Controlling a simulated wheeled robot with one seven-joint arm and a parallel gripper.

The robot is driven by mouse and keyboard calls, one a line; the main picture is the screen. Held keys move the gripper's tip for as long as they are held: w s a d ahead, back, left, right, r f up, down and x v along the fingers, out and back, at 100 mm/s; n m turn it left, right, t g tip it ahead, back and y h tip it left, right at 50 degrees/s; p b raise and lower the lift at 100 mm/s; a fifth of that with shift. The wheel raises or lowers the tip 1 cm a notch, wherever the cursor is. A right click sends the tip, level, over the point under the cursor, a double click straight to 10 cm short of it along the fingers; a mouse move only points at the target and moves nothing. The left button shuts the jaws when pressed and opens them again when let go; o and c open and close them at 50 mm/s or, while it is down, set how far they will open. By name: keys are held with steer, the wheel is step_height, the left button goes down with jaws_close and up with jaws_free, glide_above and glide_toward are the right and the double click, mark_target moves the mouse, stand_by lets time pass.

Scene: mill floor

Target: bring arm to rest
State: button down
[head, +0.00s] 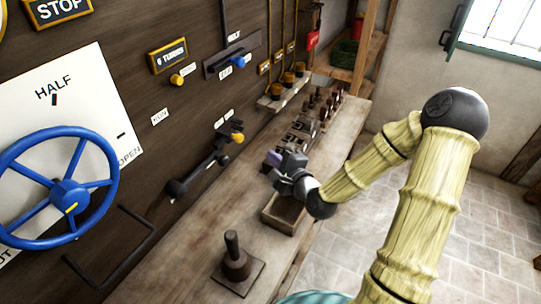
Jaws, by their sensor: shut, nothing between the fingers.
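My arm reaches in from the lower right, bends at a dark elbow ball and comes down over the wooden bench (190,262). My gripper (272,160) is at the arm's end, above a small open wooden box (282,222) on the bench. The gripper is shut, with nothing seen in it. Its fingertips are small and dark, near the dark tools behind, so their detail is hard to see.
A blue handwheel (68,187) and a black lever with a yellow knob (205,160) are on the dark wall panel. A dark peg on a square base (237,262) stands on the bench. Several dark-handled pieces (318,112) stand farther back. Tiled floor (440,240) lies right.

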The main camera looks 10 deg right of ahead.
steer(key=shift+w+d, duration=0.1)
stand_by(0.3)
steer(key=s+f+n+g+h+p, duration=0.3)
steer(key=s+n+g, duration=0.35)
steer(key=n, duration=0.35)
steer(key=s+d+r+n+g+h+p, duration=0.1)
steer(key=s+d+r+n+g+p, duration=0.1)
steer(key=s+r+n+g, duration=0.1)
steer(key=s+d+r+n+g+h+p, duration=0.1)
steer(key=s+r+n, duration=0.4)
steer(key=s, duration=0.5)
steer(key=shift+d+r+g+h+p, duration=0.35)
steer(key=shift+d+r+g+h, duration=0.45)
steer(key=shift+d, duration=0.45)
